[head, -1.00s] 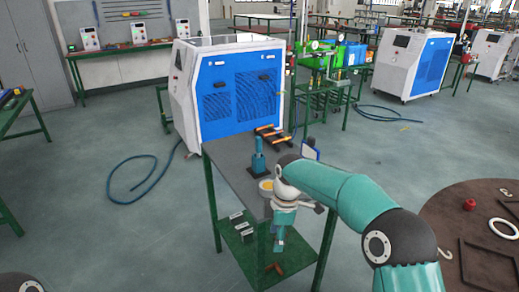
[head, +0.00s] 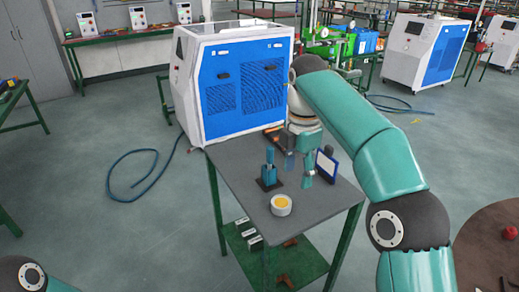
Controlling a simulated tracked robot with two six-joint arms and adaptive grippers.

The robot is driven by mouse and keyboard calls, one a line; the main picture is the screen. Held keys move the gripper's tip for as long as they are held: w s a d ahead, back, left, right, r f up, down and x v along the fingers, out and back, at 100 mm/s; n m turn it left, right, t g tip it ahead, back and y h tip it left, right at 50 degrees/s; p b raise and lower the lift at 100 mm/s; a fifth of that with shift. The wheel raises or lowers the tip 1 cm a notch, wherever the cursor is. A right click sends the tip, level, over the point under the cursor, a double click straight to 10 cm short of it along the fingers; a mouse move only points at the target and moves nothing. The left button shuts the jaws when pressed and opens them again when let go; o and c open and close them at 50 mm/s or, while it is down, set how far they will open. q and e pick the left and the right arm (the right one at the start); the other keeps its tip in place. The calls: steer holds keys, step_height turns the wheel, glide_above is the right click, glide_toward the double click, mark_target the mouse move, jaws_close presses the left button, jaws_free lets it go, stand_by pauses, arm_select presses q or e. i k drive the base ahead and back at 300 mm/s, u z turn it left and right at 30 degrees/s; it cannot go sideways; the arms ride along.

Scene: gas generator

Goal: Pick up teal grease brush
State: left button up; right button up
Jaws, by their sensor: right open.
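The teal grease brush (head: 269,172) stands upright on a small dark base on the grey table top (head: 235,180). My right gripper (head: 298,172) is just to the right of the brush in the head view, pointing down over the table. It is open and does not appear to hold anything. The brush shows clear of the fingers, with a small gap between them. Only a piece of my left arm shows at the bottom left; its gripper is out of view.
A white tub with yellow contents (head: 281,206) stands in front of the brush. A blue-framed white panel (head: 325,166) stands right of the gripper. An orange-and-black item (head: 276,136) lies behind, partly hidden by my arm. A blue-and-white machine (head: 235,85) stands behind the table.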

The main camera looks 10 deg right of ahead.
mark_target(270, 150)
steer(key=i, duration=0.95)
steer(key=z, duration=0.05)
